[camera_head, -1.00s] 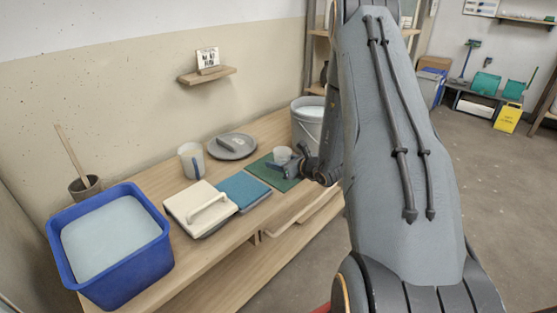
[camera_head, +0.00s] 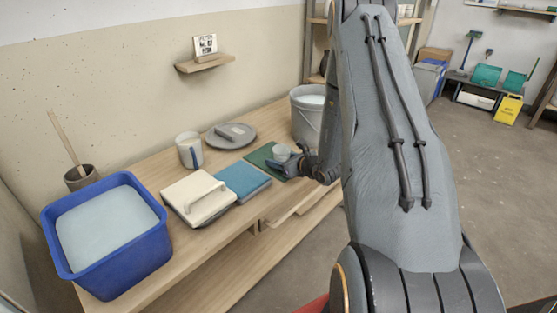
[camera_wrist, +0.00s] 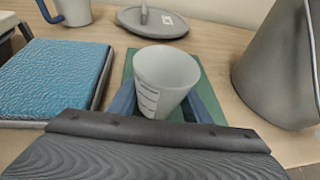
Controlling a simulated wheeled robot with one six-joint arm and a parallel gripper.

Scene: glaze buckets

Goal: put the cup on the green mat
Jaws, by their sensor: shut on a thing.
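The cup (camera_wrist: 166,75) is small, whitish and translucent, with printed measuring marks. It is upright between the blue fingers of my gripper (camera_wrist: 165,103), which is shut on it. In the wrist view the cup is over the green mat (camera_wrist: 205,86); I cannot tell whether its base touches the mat. In the head view the cup (camera_head: 281,152) and my gripper (camera_head: 280,165) are at the green mat (camera_head: 259,156), near its right side. My gripper and the cup hide part of the mat.
A blue textured slab (camera_head: 243,181) lies left of the mat. A grey bucket (camera_head: 307,120) stands close to its right. A grey round plate (camera_head: 231,136) and a mug (camera_head: 189,150) are behind. A blue tub (camera_head: 104,235) and a cream lidded block (camera_head: 198,197) are further left.

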